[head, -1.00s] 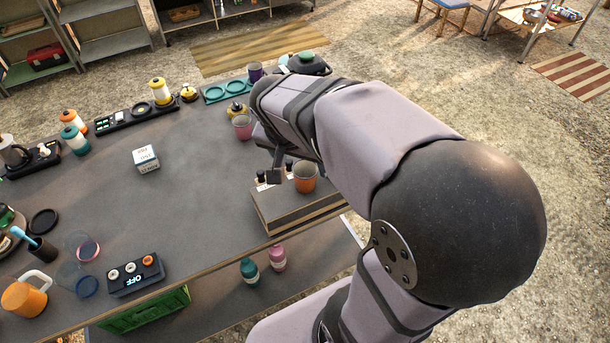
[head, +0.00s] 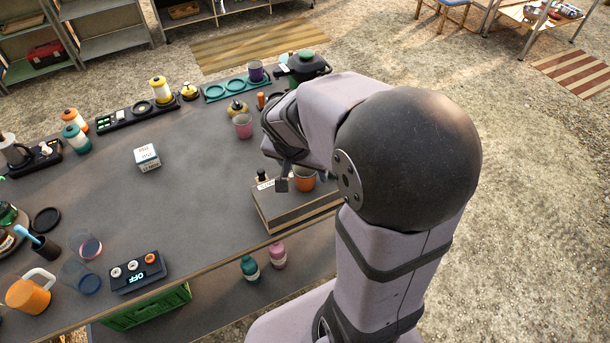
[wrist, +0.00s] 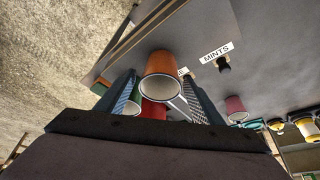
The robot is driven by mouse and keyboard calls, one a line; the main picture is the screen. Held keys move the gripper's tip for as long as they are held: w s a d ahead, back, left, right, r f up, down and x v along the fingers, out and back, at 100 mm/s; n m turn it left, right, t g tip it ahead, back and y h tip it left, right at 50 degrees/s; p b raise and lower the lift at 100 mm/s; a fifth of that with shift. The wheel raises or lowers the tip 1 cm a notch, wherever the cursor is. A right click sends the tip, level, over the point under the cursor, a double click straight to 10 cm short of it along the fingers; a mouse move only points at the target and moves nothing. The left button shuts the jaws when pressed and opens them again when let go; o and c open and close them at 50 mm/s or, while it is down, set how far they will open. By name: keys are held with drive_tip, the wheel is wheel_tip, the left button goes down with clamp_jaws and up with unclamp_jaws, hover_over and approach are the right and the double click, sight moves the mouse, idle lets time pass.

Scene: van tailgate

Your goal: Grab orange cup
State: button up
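An orange cup (head: 304,182) stands on a wooden box stand (head: 290,217) at the right edge of the table. My arm partly hides it in the head view. In the wrist view the orange cup (wrist: 161,70) shows between my two fingers. My gripper (head: 282,184) is right beside the cup; in the wrist view its fingers (wrist: 160,80) are apart, with the cup in the gap. I cannot tell whether either finger touches it.
A label reading MINTS (wrist: 216,52) and a black knob lie beside the cup. A pink cup (head: 243,126) stands behind the stand. An orange mug (head: 27,296) with a pale handle is at the far left. The table's middle is mostly clear around a small white box (head: 147,158).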

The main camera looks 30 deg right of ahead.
drive_tip(key=c, duration=0.8)
wheel_tip(320, 180, up, 10)
drive_tip(key=shift+r, duration=0.1)
